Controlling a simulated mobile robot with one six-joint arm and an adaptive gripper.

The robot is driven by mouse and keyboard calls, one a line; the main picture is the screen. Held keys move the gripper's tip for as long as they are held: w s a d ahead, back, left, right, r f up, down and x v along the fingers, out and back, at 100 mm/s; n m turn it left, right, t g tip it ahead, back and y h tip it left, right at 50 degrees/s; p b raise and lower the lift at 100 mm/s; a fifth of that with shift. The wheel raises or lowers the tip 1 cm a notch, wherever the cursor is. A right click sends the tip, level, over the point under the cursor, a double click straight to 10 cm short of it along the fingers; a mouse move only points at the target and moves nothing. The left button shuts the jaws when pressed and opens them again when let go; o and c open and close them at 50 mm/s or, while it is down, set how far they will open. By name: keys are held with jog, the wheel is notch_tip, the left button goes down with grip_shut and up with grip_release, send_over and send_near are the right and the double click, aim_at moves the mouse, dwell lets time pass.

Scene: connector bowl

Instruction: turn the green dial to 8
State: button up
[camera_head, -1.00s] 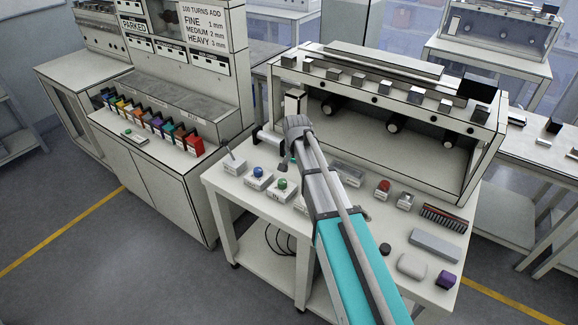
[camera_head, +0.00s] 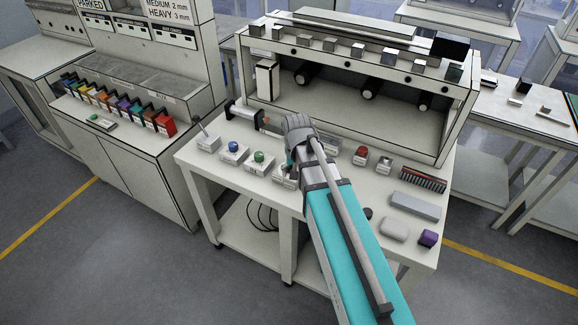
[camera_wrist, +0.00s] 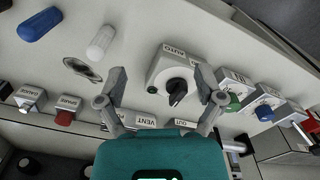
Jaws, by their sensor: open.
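The green dial (camera_head: 258,156) is a green knob on a small white box on the bench, just right of the blue dial (camera_head: 233,147). In the wrist view the green dial (camera_wrist: 233,101) is right of my right finger, partly covered by it. My gripper (camera_wrist: 161,80) is open and empty. Its fingers point at a larger white box with a black knob (camera_wrist: 177,90), which shows between them. The green dial is outside the fingers. I cannot read the green dial's setting.
In the wrist view the blue dial (camera_wrist: 264,113) stands beyond the green one. A red knob (camera_head: 361,153) and a grey block (camera_head: 415,206) lie right of my arm. A machine frame (camera_head: 350,125) closes off the bench's back. A lever box (camera_head: 207,141) stands left.

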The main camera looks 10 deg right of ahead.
jog(key=s+d+f+n+b, duration=0.2)
jog(key=s+d, duration=0.1)
jog(key=s, duration=0.5)
jog(key=shift+s+f, duration=0.3)
jog(key=shift+s, duration=0.05)
jog(key=shift+d, duration=0.1)
jog(key=shift+s, duration=0.2)
dwell(1.8)
